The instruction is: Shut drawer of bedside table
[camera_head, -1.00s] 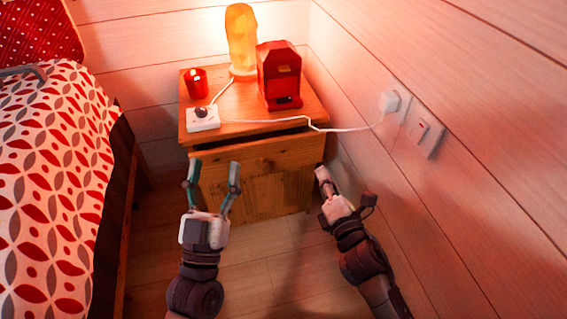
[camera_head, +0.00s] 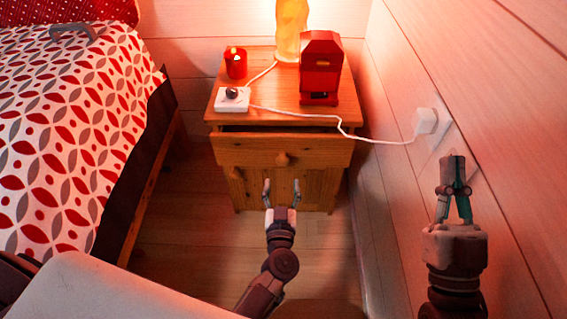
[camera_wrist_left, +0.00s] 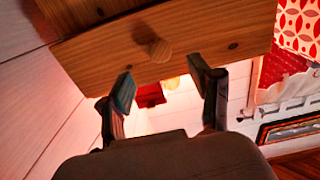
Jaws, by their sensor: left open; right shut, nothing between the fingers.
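The wooden bedside table (camera_head: 262,116) stands against the back wall. Its drawer (camera_head: 325,153) sticks out a little, with a dark gap showing below the tabletop. The round drawer knob (camera_head: 282,159) is at the middle of the front. My left gripper (camera_head: 281,184) is open and empty, its fingertips just below the knob in the head view. In the left wrist view, the drawer front (camera_wrist_left: 215,38) and knob (camera_wrist_left: 160,50) appear beyond the two spread fingers (camera_wrist_left: 161,82); contact is not visible. My right gripper (camera_head: 453,162) is shut and empty, to the right near the wall.
On the tabletop are a lit red candle (camera_head: 236,64), a white socket block (camera_head: 232,100), a glowing lamp (camera_head: 291,30) and a red lantern-like object (camera_head: 320,70). A white cable runs to the wall plug (camera_head: 425,121). The bed (camera_head: 65,130) is at left; floor between is clear.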

